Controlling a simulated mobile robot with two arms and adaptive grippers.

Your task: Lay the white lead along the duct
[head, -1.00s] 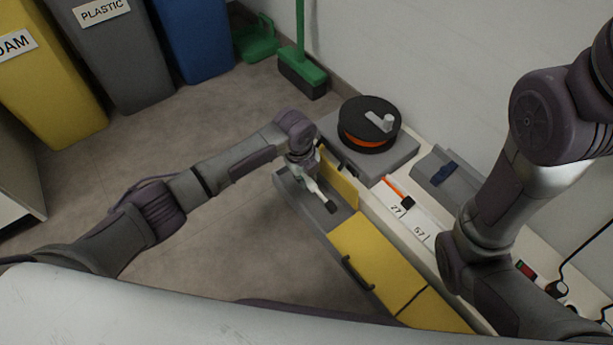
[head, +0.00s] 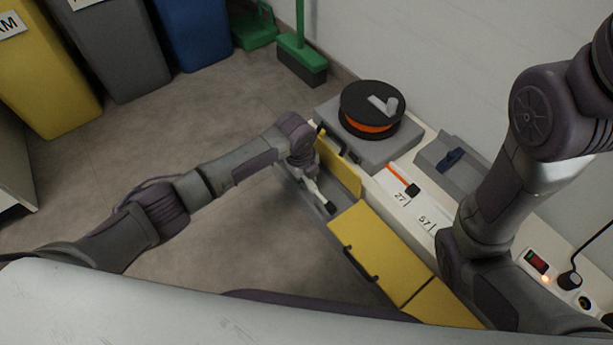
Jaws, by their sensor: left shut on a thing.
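My left gripper (head: 326,199) reaches down into an open grey compartment (head: 286,176) beside a raised yellow panel (head: 342,176). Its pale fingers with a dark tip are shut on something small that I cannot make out. I cannot pick out the white lead with certainty; no length of it shows clearly. No part is plainly recognisable as the duct. My right arm crosses the right side, and its gripper is outside the view.
Yellow panels (head: 384,254) with a dark handle lie past the compartment. A white worktop carries a black reel with orange filling (head: 371,109), a grey block (head: 452,165), an orange-and-black tool (head: 402,179) and sockets with a plug (head: 570,280). Bins (head: 119,50) and a broom (head: 300,58) stand behind.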

